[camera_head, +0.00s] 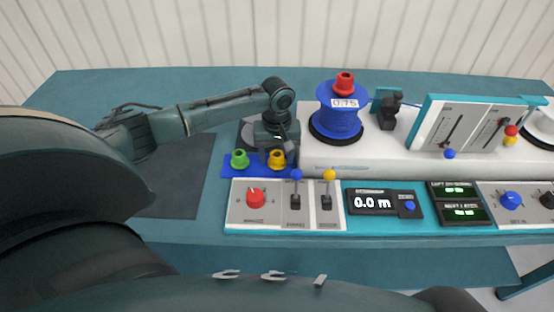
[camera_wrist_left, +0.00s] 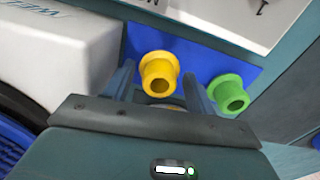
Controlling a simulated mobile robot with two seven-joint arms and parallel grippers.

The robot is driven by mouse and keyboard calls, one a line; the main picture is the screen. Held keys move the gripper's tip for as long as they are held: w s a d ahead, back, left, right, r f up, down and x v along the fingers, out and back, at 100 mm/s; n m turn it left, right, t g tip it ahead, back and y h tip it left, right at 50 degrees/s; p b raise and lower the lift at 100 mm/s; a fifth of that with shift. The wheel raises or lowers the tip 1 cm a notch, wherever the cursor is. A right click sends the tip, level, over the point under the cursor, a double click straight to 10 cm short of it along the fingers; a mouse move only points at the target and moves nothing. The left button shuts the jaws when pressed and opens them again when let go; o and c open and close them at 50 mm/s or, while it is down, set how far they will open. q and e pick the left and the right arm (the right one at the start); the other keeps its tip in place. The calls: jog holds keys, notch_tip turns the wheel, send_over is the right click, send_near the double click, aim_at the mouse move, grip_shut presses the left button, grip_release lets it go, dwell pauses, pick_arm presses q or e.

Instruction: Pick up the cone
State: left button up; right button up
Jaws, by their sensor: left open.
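A yellow cone (camera_head: 277,160) and a green cone (camera_head: 239,160) stand on a blue pad (camera_head: 232,173) at the left of the bench. A red cone (camera_head: 344,81) sits on top of the blue cable reel (camera_head: 340,119). My left gripper (camera_head: 283,151) is pointed down at the yellow cone. In the left wrist view its open fingers (camera_wrist_left: 160,88) lie on either side of the yellow cone (camera_wrist_left: 158,75), not closed on it. The green cone (camera_wrist_left: 231,95) is just outside one finger. My right gripper is not in view.
A white housing (camera_head: 400,152) carries the reel and a panel with sliders (camera_head: 470,122). In front are a control panel with a red knob (camera_head: 256,196), two levers (camera_head: 296,190) and a display reading 0.0 m (camera_head: 373,202). The teal bench behind is clear.

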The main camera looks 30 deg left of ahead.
pick_arm(q)
jog(key=shift+c, duration=0.4)
jog(key=c, duration=0.7)
notch_tip(320, 180, up, 10)
jog(key=shift+r, duration=0.1)
jog(key=o, duration=0.5)
jog(key=shift+c, duration=0.2)
jog(key=c, duration=0.4)
